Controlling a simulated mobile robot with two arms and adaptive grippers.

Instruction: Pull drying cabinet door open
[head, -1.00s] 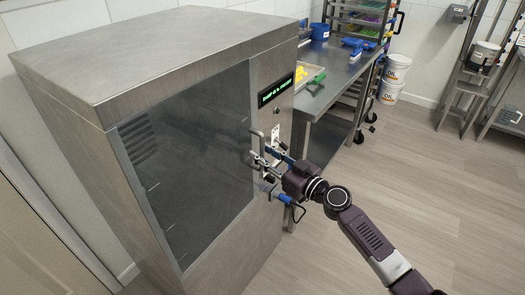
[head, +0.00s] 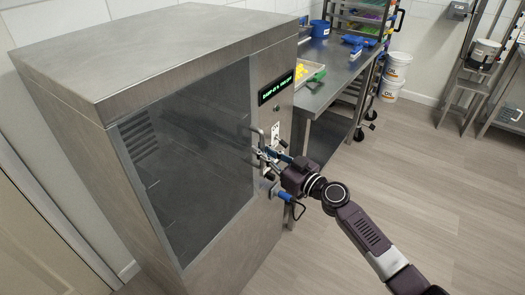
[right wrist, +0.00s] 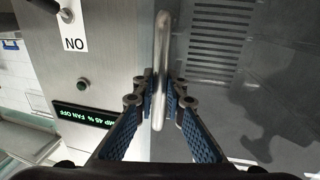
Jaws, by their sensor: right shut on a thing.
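The drying cabinet (head: 180,52) is a tall steel box at the left of the head view. Its door has a dark glass pane (head: 195,160) and looks closed. The door handle (right wrist: 162,55) is an upright metal bar at the pane's edge; it also shows in the head view (head: 257,138). My right gripper (right wrist: 160,98) has its two blue-padded fingers on both sides of the bar, shut on it. In the head view the right gripper (head: 268,157) hides the lower part of the handle. My left gripper is not in view.
A display panel (head: 276,89) with green text is beside the door. A blue-handled latch or tool (head: 288,197) is below my gripper.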

